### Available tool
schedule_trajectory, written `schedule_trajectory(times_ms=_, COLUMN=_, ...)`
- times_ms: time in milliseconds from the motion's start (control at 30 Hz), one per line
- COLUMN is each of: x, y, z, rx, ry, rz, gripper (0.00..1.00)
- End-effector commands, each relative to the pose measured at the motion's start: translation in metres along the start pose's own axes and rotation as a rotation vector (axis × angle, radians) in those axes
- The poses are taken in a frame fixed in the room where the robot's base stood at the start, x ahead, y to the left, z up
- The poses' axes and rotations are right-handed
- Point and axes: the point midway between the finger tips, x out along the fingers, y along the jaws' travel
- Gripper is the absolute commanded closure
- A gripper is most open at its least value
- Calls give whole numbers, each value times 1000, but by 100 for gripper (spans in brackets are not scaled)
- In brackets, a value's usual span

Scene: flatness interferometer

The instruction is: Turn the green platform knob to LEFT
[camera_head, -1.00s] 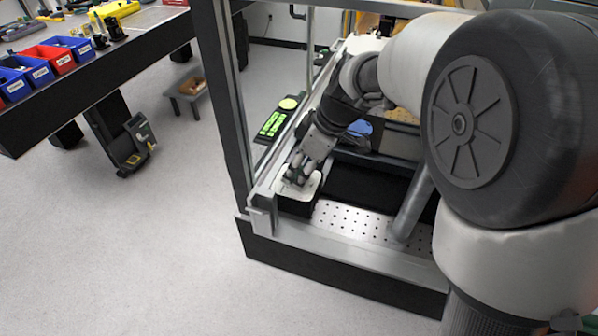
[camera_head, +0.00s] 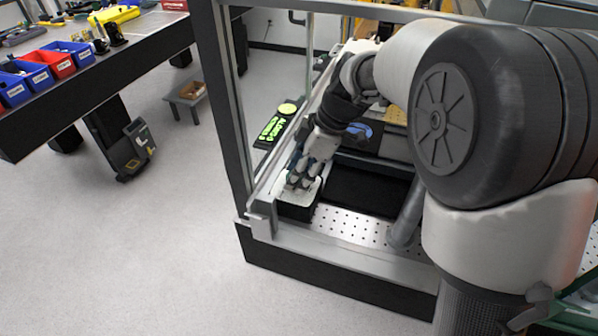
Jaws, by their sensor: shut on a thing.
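My gripper (camera_head: 299,181) points down inside the frame of the instrument, at its front left corner. Its fingers are shut just over a small white-topped block (camera_head: 311,196), where they are closed on the knob. The green knob itself is hidden behind the fingers, so I cannot make out which way its pointer faces. The wrist comes down from the upper right and covers part of the block.
A perforated metal plate (camera_head: 345,224) and a dark recess (camera_head: 368,188) lie right of the block. A frame post (camera_head: 229,110) stands close on the left. A panel with green lettering (camera_head: 269,132) lies behind.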

Motion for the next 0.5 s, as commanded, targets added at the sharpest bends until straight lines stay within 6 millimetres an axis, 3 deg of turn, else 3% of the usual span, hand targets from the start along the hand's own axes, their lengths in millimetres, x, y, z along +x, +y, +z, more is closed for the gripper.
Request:
schedule_trajectory(times_ms=33, x=1, y=0, z=1, rx=0, ry=-3, rz=-1, gripper=85)
schedule_trajectory(times_ms=67, x=1, y=0, z=1, rx=0, ry=-3, rz=-1, gripper=60)
schedule_trajectory(times_ms=333, x=0, y=0, z=1, rx=1, ry=-1, rz=0, gripper=42)
schedule_trajectory(times_ms=500, x=0, y=0, z=0, rx=1, ry=-1, rz=0, gripper=41)
